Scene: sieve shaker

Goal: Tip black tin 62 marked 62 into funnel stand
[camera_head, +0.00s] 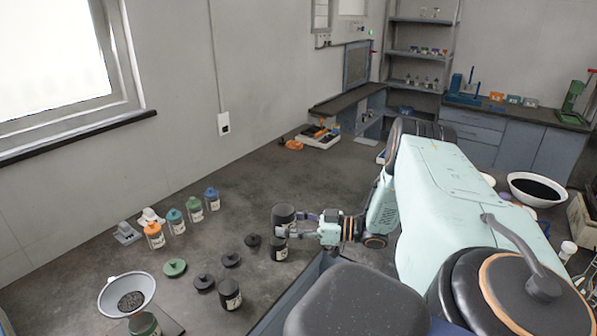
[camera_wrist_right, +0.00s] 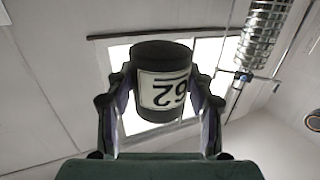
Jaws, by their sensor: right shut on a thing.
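Black tin 62 (camera_head: 284,213) is between the fingers of my right gripper (camera_head: 290,225), which is shut on it. In the right wrist view the tin (camera_wrist_right: 160,85) shows its white label, with the 62 upside down in the picture. In the head view it looks roughly upright, in front of or above another black tin (camera_head: 278,250); the gap between them is unclear. The funnel stand's pale funnel (camera_head: 115,300) is at the lower left, well away from the tin, with dark grains (camera_head: 131,301) inside. My left gripper is not in view.
Orange (camera_head: 154,237), teal (camera_head: 176,224), green (camera_head: 195,211) and blue (camera_head: 212,200) capped jars stand by the wall. A green tin (camera_head: 144,325) is beside the funnel.

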